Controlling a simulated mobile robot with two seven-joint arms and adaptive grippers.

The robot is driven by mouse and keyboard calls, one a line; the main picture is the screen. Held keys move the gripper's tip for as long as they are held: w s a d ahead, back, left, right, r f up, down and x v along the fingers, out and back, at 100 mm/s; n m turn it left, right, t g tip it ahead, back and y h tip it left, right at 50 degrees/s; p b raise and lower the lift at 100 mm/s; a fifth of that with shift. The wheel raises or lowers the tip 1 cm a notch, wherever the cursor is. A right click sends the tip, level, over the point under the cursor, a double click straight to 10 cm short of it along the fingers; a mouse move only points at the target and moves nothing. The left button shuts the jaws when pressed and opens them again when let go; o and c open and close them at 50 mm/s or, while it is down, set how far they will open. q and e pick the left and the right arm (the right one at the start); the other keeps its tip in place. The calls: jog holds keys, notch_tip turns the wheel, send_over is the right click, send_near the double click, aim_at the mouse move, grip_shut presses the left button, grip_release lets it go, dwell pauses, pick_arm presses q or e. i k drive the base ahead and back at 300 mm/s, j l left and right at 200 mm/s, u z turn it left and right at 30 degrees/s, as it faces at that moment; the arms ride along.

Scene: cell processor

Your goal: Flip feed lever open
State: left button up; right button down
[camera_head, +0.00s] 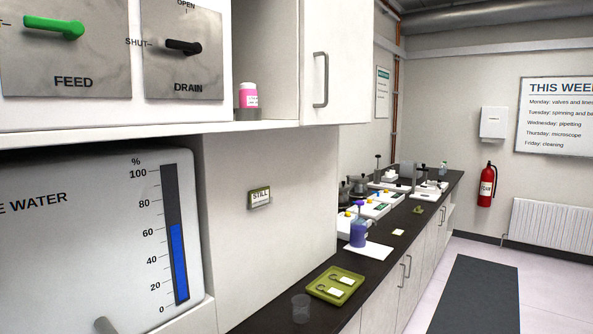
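The feed lever (55,27) is a green handle on a grey metal plate (95,60) marked FEED, at the top left. It lies roughly level, its narrow end pointing left towards a tick mark at the picture's edge. The top of this plate is cut off, so no OPEN mark shows on it. Neither of my grippers is in view.
A black drain lever (184,47) sits right of it, pointing at SHUT. Below is a water gauge (178,250), blue to about 60%. A cabinet door (335,60) is at right. A dark counter (375,270) holds a green tray (313,287) and lab equipment.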

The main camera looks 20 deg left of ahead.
aim_at(72, 31)
jog(key=u, duration=1.6)
